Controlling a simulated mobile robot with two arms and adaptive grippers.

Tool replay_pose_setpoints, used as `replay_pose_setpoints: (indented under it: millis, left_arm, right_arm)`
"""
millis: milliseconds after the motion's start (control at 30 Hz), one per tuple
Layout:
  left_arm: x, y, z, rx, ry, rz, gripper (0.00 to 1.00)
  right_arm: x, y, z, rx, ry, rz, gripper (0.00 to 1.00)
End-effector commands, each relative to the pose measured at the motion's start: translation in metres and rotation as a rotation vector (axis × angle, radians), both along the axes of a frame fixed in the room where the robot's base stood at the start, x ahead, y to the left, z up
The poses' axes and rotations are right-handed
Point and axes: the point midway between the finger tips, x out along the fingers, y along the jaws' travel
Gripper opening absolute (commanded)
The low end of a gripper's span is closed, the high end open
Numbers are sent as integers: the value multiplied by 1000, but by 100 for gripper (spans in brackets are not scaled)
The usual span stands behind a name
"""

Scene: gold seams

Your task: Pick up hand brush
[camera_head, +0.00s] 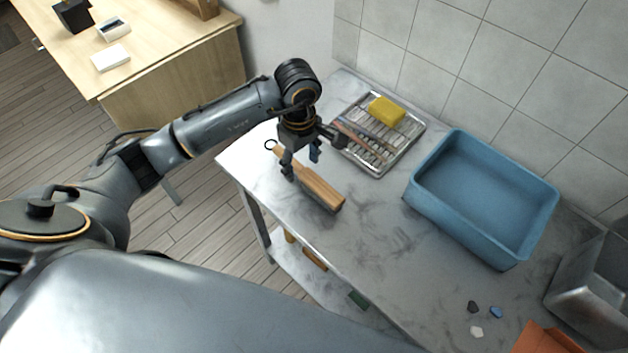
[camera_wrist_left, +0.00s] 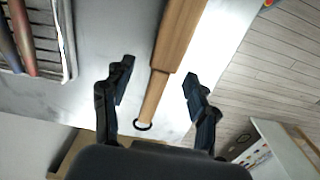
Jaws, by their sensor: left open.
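The hand brush (camera_head: 323,188) lies on the grey marbled table. It has a wooden body with dark bristles along its lower side and a thinner handle ending in a dark ring. My left gripper (camera_head: 301,165) is open above the handle end. In the left wrist view the brush (camera_wrist_left: 180,38) runs between the two spread fingers of my left gripper (camera_wrist_left: 158,100), with the thin handle and ring between them. Neither finger appears to touch the handle; the exact height above it is hard to tell. My right gripper is out of view.
A metal rack tray (camera_head: 412,142) with a yellow sponge (camera_head: 386,110) and several thin tools lies behind the gripper. A blue basin (camera_head: 428,206) stands right of it. Small stones (camera_head: 477,331) and an orange object (camera_head: 545,340) are at the front right. The table (camera_head: 340,238) is clear in front of the brush.

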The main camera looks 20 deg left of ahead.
Motion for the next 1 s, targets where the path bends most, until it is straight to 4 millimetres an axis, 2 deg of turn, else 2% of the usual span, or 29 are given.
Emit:
replay_pose_setpoints:
  millis: [67,200,467,500,533,767,800,1000]
  left_arm:
    - [-4,1,-10,-1,7,3,58]
    - [-2,1,-28,-1,3,2,58]
    - [-2,1,-33,-1,0,0,58]
    - [-2,1,-33,0,0,1,56]
    - [-2,1,-33,0,0,1,50]
    - [-2,1,-33,0,0,1,3]
    - [-2,1,-33,0,0,1,0]
    - [-2,1,-33,0,-1,1,0]
  right_arm:
    - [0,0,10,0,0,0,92]
    - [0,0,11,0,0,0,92]
    - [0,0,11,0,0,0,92]
    - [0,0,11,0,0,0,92]
    - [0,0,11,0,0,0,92]
    - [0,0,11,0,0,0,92]
    - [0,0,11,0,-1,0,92]
    - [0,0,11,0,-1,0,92]
